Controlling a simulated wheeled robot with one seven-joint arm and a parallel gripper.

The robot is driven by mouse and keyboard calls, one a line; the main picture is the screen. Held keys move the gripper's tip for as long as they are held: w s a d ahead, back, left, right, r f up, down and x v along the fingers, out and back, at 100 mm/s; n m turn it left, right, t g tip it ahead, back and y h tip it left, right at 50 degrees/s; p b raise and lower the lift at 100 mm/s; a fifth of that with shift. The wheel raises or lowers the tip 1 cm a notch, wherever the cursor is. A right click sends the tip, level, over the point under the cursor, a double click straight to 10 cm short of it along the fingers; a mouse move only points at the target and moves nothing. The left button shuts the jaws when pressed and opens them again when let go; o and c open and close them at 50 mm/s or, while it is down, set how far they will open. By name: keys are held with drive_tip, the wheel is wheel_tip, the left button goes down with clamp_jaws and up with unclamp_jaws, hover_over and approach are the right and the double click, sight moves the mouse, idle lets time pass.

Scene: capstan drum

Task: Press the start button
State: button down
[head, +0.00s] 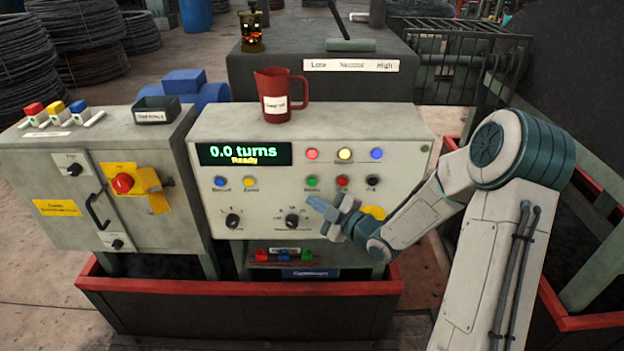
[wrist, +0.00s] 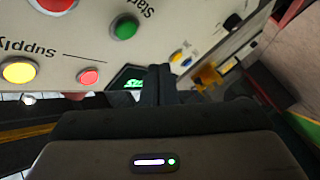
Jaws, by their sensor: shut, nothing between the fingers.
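The green start button (head: 312,182) is on the front of the light control panel (head: 400,140), left of a red button. In the wrist view a green button (wrist: 124,26) has the word Start beside it, and the picture is turned over. My gripper (head: 314,203) is shut and empty, with its fingertips just below the green button in the head view. In the wrist view the dark shut fingers (wrist: 157,72) point toward the panel, to one side of the green button. I cannot tell whether they touch the panel. The display (head: 243,154) reads 0.0 turns, Ready.
A red button (head: 342,181) and a black one (head: 372,181) sit close by. Two knobs (head: 292,220) are below, one near my gripper. A red jug (head: 277,95) stands on top of the panel. A grey cabinet (head: 60,240) stands to the left.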

sight(312, 182)
drive_tip(key=shift+w+d+b, duration=0.1)
drive_tip(key=shift+w+b, duration=0.25)
drive_tip(key=shift+w, duration=1.65)
idle(0.5)
drive_tip(key=shift+w+b, duration=0.35)
drive_tip(key=shift+w, duration=0.05)
